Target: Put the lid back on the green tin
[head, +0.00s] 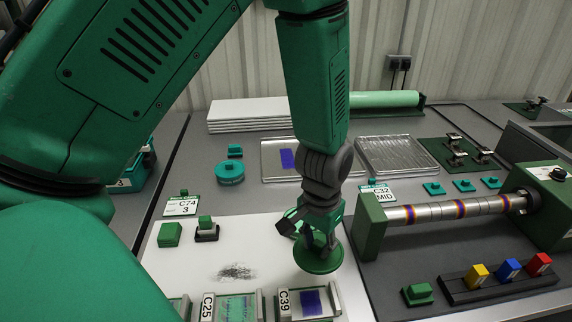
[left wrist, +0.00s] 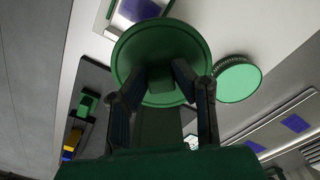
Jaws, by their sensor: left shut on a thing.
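My left gripper (head: 318,232) points down over the front of the white mat and is shut. In the left wrist view its two fingers (left wrist: 165,85) close on the middle of a wide green round disc (left wrist: 160,40), which looks like the lid. The disc also shows below the fingers in the head view (head: 318,262). I cannot tell whether it touches the mat. A smaller round green thing with a ridged side (left wrist: 236,80), perhaps the tin, stands beside the disc in the left wrist view. In the head view my gripper seems to hide it. My right gripper is not in view.
A teal round container (head: 230,173) stands at the back left. Green blocks (head: 170,234) stand on the white mat (head: 180,268). Framed panels (head: 237,306) line its front. A roller machine (head: 370,228) and a rack of coloured blocks (head: 500,285) are at the right.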

